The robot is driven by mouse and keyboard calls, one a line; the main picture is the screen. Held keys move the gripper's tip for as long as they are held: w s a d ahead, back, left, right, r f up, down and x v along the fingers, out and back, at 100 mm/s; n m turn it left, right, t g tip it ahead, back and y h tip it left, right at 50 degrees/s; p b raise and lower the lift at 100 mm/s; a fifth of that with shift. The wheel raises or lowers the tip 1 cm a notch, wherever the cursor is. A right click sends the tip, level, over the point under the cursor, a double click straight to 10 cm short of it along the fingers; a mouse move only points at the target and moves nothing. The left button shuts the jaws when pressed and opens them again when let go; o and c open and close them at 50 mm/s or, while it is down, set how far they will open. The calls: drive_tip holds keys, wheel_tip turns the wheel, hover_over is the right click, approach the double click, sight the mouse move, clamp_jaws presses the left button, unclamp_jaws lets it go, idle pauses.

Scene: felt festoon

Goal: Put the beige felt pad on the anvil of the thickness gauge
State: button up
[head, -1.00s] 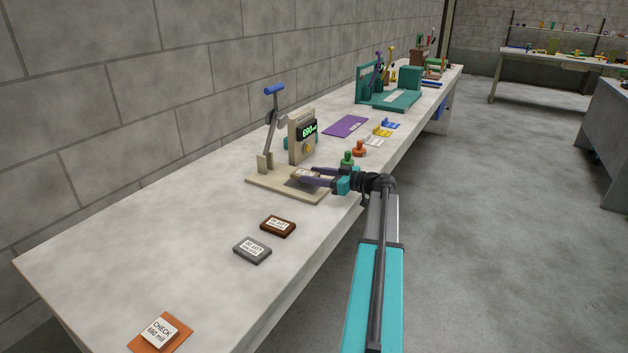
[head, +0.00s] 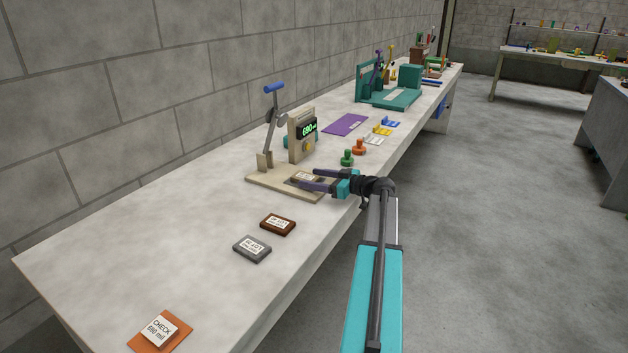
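The thickness gauge (head: 297,138) stands on the long bench, with a beige base plate (head: 268,186), a blue-tipped lever and a green display that seems to read 690. The beige felt pad (head: 306,177), with a white label, lies over the front part of the base, where the anvil is. The anvil itself is hidden, so I cannot tell how well the pad is centred on it. My gripper (head: 308,178) is open, with one dark purple finger on each side of the pad and a gap to it.
A brown pad (head: 277,224) and a grey pad (head: 252,249) lie in front of the gauge. A check block (head: 159,329) sits on an orange mat. Green (head: 347,158) and orange (head: 359,147) stamp-like pieces stand just beyond my gripper. The bench's near left is clear.

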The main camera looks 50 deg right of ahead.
drive_tip(key=shift+r+p, duration=0.2)
drive_tip(key=shift+p, duration=0.1)
drive_tip(key=b+v, duration=0.1)
drive_tip(key=v, duration=1.1)
drive_tip(key=shift+b, duration=0.35)
idle(0.5)
